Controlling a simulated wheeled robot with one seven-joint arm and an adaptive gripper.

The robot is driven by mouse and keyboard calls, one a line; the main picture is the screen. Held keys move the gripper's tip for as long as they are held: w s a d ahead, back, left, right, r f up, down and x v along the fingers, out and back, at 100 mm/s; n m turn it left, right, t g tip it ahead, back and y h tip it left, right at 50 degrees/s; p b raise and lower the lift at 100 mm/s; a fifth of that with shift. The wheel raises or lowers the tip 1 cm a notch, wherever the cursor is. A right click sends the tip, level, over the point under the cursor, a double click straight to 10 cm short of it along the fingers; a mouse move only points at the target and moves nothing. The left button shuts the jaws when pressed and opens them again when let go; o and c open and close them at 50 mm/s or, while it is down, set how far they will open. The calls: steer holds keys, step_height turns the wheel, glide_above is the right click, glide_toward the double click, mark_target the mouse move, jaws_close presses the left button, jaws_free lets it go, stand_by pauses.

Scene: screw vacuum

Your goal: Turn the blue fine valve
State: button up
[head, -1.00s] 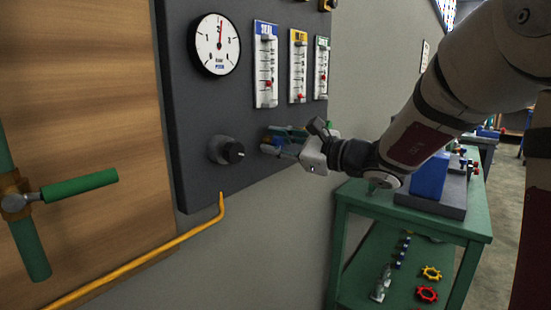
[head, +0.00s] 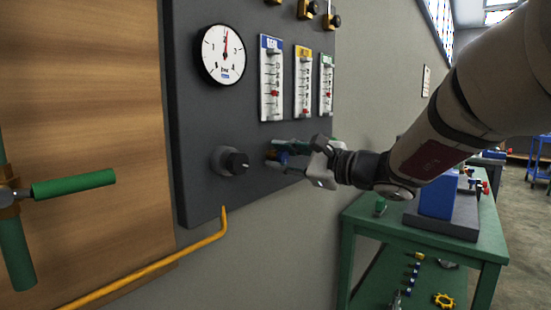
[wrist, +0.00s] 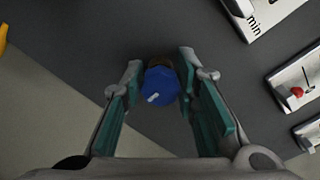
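The blue fine valve is a small blue knob (head: 283,157) on the dark panel, partly hidden by my gripper in the head view. In the wrist view the blue knob (wrist: 160,85) shows a white pointer mark aimed to the lower left. My gripper (head: 277,153) is at the panel with its fingers apart. In the wrist view its teal-padded fingers (wrist: 158,70) stand on either side of the knob. The right finger is very close to the knob, and a gap shows at the left. I cannot tell whether either finger touches it.
A black knob (head: 232,161) projects from the panel left of my gripper. A round gauge (head: 223,54) and a blue-labelled flow meter (head: 271,78) are above, with two more meters beside it. A yellow pipe (head: 190,247) runs below. A green cart (head: 372,226) stands at the right.

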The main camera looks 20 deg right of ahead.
steer(key=shift+o, duration=1.4)
steer(key=v, duration=1.2)
steer(key=shift+a, duration=0.1)
